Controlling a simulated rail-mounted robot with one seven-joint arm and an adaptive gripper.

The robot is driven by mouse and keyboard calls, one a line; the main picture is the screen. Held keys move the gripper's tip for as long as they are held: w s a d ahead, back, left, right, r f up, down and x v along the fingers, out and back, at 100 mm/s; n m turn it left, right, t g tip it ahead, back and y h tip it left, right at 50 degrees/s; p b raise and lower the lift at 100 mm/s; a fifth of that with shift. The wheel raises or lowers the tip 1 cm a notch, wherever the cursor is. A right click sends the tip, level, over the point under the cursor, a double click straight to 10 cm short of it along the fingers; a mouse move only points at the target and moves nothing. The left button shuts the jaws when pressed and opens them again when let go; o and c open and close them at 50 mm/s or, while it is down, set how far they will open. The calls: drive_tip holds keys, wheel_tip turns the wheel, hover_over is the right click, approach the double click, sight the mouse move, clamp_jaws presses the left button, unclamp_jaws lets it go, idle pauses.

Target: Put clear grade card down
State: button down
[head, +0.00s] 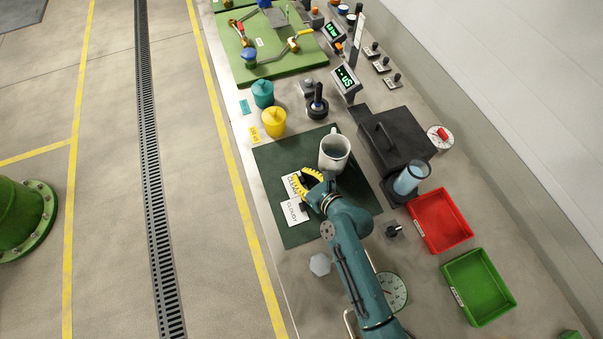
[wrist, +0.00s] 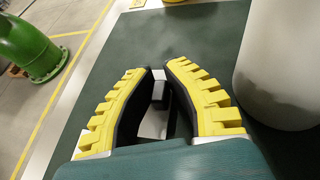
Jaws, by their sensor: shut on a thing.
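The clear grade card (head: 291,184) is a small white card marked CLEAR, at the left part of the dark green mat (head: 272,158). My gripper (head: 303,183), with yellow ridged fingers, is over its right side and partly hides it. In the wrist view my gripper (wrist: 160,72) is shut on a small grey and white piece between the fingers, low over the mat. I cannot tell whether the card touches the mat. The cloudy card (head: 295,212) lies on the mat just below it in the head view.
A white mug (head: 333,152) stands close to the right of my gripper. Yellow (head: 273,122) and teal (head: 263,94) pots stand beyond the mat. A black case (head: 395,140) and red (head: 440,220) and green (head: 478,287) trays are to the right. The mat's upper left is clear.

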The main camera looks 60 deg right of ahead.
drive_tip(key=c, duration=1.6)
unclamp_jaws()
drive_tip(key=o, duration=0.5)
drive_tip(key=shift+c, duration=0.2)
drive_tip(key=shift+s+r, duration=0.25)
drive_tip(key=p+v, duration=0.2)
drive_tip(key=v, duration=0.9)
drive_tip(key=shift+s+a+r, duration=0.2)
